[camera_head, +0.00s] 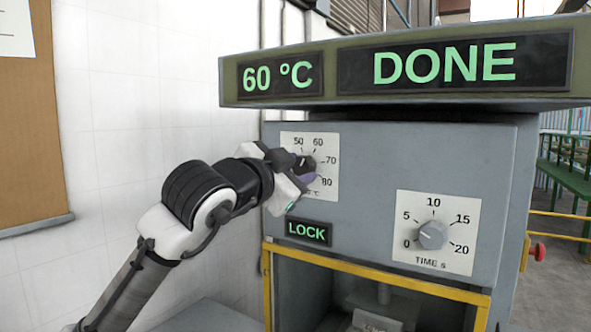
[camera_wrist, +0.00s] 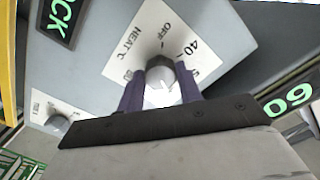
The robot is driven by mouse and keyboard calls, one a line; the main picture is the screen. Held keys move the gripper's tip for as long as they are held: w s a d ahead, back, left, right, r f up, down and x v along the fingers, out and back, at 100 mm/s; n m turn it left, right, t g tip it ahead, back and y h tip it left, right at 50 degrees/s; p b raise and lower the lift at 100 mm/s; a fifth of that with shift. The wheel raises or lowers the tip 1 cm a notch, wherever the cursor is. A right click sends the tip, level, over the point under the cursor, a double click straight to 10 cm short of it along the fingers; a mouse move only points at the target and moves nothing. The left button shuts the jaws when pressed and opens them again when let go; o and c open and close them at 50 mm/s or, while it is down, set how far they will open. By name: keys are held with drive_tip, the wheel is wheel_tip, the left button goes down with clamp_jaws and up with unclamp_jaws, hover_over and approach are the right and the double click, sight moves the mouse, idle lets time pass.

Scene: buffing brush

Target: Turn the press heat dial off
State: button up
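The heat dial (camera_wrist: 160,72) is a grey round knob on a white plate marked OFF, 40, 50 and HEAT °C in the wrist view. In the head view its plate (camera_head: 324,152) is on the upper left of the press front, and the dial is mostly hidden behind my gripper (camera_head: 303,174). In the wrist view the two dark purple fingers of my gripper (camera_wrist: 161,82) sit on either side of the knob and appear to touch it. A white pointer mark on the knob faces away from OFF. The temperature display (camera_head: 279,78) reads 60 °C.
The timer dial (camera_head: 432,235) is to the lower right on the same panel. A LOCK sign (camera_head: 309,231) is just below my gripper. A DONE display (camera_head: 455,64) overhangs the panel. A yellow frame (camera_head: 380,279) borders the opening below. A white wall (camera_head: 115,110) stands left.

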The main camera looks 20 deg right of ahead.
drive_tip(key=c, duration=0.3)
drive_tip(key=shift+c, duration=0.2)
